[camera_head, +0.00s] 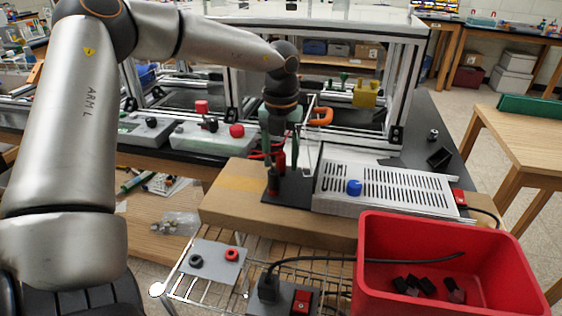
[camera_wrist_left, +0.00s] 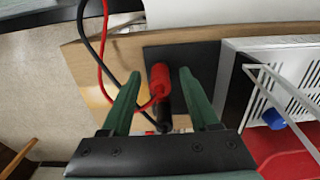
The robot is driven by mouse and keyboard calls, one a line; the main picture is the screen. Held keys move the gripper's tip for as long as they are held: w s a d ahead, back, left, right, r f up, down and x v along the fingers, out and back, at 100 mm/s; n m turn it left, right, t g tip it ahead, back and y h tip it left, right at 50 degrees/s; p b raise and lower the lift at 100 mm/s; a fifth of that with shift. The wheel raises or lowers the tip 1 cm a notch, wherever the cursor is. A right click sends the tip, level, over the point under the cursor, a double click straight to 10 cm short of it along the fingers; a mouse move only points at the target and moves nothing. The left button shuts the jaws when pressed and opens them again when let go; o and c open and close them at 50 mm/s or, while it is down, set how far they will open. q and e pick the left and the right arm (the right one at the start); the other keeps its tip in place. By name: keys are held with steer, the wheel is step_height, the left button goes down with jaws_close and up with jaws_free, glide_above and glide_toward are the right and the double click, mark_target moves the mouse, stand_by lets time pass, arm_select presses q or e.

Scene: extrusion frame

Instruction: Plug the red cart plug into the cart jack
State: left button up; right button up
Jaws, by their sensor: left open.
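My left gripper (camera_head: 279,150) points down over a dark plate on the cardboard-coloured board. In the left wrist view its two green fingers (camera_wrist_left: 160,76) stand apart, with the red cart plug (camera_wrist_left: 160,82) between them and a visible gap on each side. A red cable loops from the plug. A black plug (camera_wrist_left: 164,112) stands close beside it. In the head view the red plug (camera_head: 281,160) is partly hidden by the fingers, and the black plug (camera_head: 273,183) shows in front. The red cart jack (camera_head: 232,254) is a ring on a grey plate at the lower left, beside a black ring (camera_head: 196,261).
A silver slotted box (camera_head: 400,205) with a blue knob (camera_head: 354,187) stands right of the plugs. A red bin (camera_head: 440,228) holds several black pieces. A black connector with a cable (camera_head: 268,288) and a red switch (camera_head: 302,300) are at the front. A metal frame stands behind the gripper.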

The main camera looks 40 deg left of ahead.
mark_target(280, 154)
stand_by(0.4)
arm_select(q)
jaws_close()
stand_by(0.4)
steer(key=shift+r, duration=0.15)
stand_by(0.9)
steer(key=shift+r+p, duration=1.55)
steer(key=shift+r, duration=1.35)
